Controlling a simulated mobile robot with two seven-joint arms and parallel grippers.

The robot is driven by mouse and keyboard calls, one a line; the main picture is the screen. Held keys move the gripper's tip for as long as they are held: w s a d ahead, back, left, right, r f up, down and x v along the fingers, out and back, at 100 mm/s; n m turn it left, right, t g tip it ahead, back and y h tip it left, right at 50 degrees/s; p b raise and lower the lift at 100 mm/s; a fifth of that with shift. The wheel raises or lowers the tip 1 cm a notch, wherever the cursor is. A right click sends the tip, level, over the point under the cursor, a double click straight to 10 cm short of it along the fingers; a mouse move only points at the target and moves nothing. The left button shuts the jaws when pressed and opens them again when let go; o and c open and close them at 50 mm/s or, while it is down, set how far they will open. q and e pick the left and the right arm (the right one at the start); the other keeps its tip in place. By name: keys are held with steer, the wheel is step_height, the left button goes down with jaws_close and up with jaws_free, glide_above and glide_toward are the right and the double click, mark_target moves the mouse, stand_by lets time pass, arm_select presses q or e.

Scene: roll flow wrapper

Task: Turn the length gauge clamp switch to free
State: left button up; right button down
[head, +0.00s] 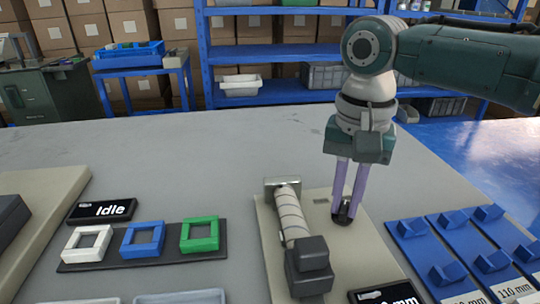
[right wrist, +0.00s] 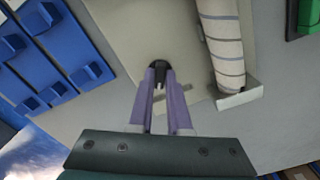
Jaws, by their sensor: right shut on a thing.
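The clamp switch is a small black knob (head: 342,219) on a beige base plate (head: 372,262); it also shows in the right wrist view (right wrist: 159,70). My right gripper (head: 345,208) points down with its purple fingers shut on the knob, which hides part of it. In the right wrist view the fingertips (right wrist: 160,80) meet around the knob. To its left in the head view lies a white striped cylinder (head: 291,213), with a metal plate at the far end and a dark block (head: 308,266) at the near end. My left gripper is out of view.
Blue holders (head: 440,240) with mm labels stand right of the base plate. A dark tray (head: 172,247) with white, blue and green square frames lies left, by a display (head: 102,211) reading "Idle". A black label (head: 385,293) is cut off below. The table's far part is clear.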

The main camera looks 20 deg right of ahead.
steer(key=n+p, duration=0.2)
steer(key=p, duration=0.1)
steer(key=shift+r, duration=0.25)
steer(key=n+p, duration=0.2)
steer(key=shift+n, duration=0.4)
steer(key=n+p, duration=0.1)
steer(key=n, duration=0.2)
steer(key=shift+f, duration=0.15)
steer(key=shift+n+p, duration=0.4)
steer(key=shift+n, duration=1.7)
steer(key=c, duration=0.9)
jaws_free()
steer(key=shift+o, duration=0.2)
